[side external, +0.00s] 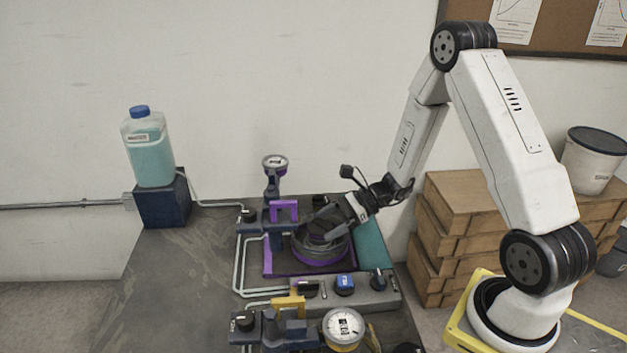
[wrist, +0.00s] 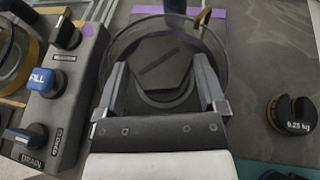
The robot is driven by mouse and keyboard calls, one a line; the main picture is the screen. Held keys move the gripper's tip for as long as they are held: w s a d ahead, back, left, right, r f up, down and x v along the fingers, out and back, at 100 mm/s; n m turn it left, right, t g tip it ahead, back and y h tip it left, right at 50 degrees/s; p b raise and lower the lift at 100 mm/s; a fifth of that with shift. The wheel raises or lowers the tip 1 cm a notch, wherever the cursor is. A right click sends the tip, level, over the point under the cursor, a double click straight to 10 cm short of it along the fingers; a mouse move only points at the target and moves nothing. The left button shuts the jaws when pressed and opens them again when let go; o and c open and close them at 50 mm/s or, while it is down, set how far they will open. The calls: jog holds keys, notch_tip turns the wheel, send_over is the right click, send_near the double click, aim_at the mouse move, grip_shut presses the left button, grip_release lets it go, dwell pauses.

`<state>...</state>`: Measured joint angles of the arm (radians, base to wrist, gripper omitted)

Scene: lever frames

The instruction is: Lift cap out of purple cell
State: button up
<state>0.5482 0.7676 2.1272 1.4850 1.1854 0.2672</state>
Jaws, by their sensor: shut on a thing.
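The purple cell (side external: 320,260) is a clear-walled round vessel with a purple ring at its base, on a purple-edged plate. Its clear rim also shows in the wrist view (wrist: 222,48). My gripper (side external: 325,230) reaches down from the right into the top of the cell. In the wrist view my gripper (wrist: 161,80) has its two fingers on either side of the cap, shut on it. The cap's underside and its height in the cell are hidden.
A purple bracket (side external: 284,207) and a gauge (side external: 274,163) stand behind the cell. In front is a grey panel with a blue FILL knob (wrist: 44,80) and a DRAIN knob (wrist: 22,139). A 0.25 kg weight (wrist: 291,114) lies right.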

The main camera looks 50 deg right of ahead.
aim_at(328, 224)
jog(key=shift+r, duration=0.2)
notch_tip(328, 224, up, 10)
jog(key=shift+f, duration=0.2)
dwell(0.4)
jog(key=shift+w+r, duration=0.1)
jog(key=shift+w, duration=0.05)
dwell(0.5)
